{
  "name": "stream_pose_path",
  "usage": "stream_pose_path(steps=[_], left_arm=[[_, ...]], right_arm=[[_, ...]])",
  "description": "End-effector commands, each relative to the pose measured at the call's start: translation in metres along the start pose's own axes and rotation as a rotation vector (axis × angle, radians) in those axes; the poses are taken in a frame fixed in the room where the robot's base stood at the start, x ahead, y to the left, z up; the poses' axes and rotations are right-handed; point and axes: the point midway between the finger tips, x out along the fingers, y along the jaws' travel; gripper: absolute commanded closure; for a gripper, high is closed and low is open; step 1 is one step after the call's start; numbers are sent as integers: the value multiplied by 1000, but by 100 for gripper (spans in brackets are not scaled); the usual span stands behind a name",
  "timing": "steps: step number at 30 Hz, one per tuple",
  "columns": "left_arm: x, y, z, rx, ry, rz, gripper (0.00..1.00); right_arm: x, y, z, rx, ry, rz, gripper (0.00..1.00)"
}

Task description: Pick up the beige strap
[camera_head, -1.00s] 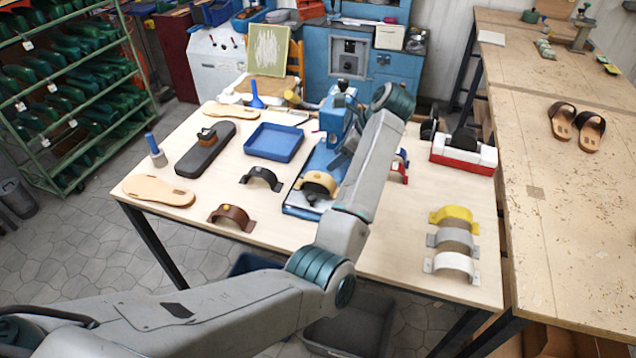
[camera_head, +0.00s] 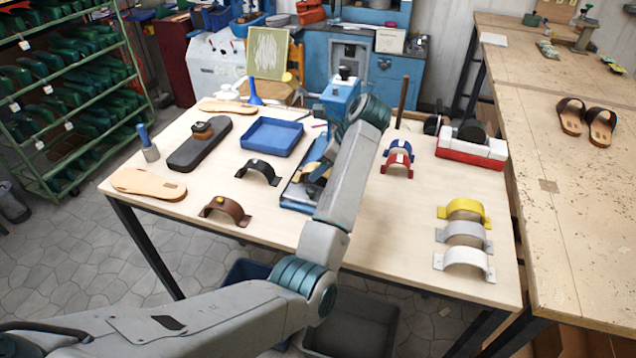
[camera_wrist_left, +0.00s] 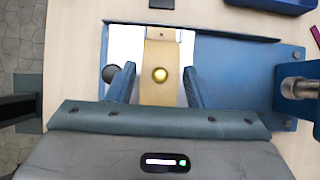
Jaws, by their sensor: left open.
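The beige strap (camera_head: 312,167) is an arched piece on the blue press's base, partly hidden by my left arm in the head view. In the left wrist view the beige strap (camera_wrist_left: 158,52) runs up the picture and has a gold stud on it. My left gripper (camera_head: 321,173) is at the strap. In the wrist view its open fingers (camera_wrist_left: 158,73) stand on either side of the strap, with a gap showing on each side. My right gripper is not in view.
The blue press (camera_head: 340,95) stands close behind the strap, and its base (camera_wrist_left: 235,75) extends right in the wrist view. A blue tray (camera_head: 272,137), a black strap (camera_head: 259,170) and a brown strap (camera_head: 226,209) lie to the left. Yellow, grey and white straps (camera_head: 465,260) lie right.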

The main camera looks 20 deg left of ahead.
Motion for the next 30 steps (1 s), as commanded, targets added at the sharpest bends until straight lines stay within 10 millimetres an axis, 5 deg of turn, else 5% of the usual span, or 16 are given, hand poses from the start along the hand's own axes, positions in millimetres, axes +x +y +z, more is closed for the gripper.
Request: stream_pose_path(steps=[3, 11, 15, 18, 30], left_arm=[[16, 0, -1, -1, 0, 0, 53], [15, 0, 1, 0, 0, 0, 53], [15, 0, 0, 0, 0, 0, 80], [15, 0, 0, 0, 0, 0, 89], [7, 0, 6, 0, 0, 0, 89]], right_arm=[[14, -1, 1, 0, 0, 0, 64], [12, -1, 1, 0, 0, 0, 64], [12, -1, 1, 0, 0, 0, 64], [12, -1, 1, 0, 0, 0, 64], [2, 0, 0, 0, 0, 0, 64]])
